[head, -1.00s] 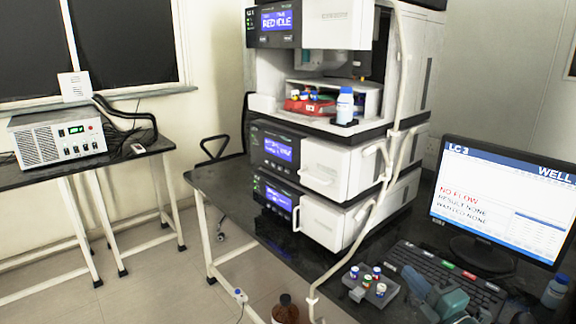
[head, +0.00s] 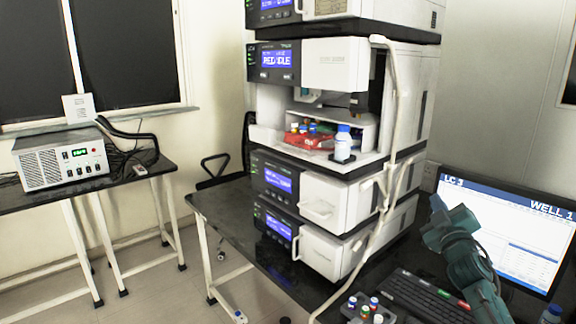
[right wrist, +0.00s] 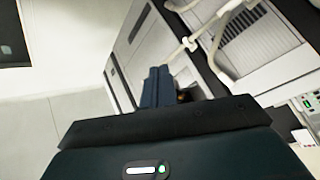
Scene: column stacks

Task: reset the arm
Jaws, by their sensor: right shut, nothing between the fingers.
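My right gripper (head: 438,212) is raised in front of the left part of the monitor, with its teal arm coming up from the lower right. Its dark fingers also show in the right wrist view (right wrist: 156,87), shut together with nothing between them, apart from the white instrument behind. My left gripper is not in view.
The instrument stack (head: 318,190) stands on the dark bench (head: 225,205), with a white bottle (head: 343,146) and a red tray (head: 308,140) in its opening. The monitor (head: 510,245), keyboard (head: 430,297) and grey vial rack (head: 352,309) are close to my right arm.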

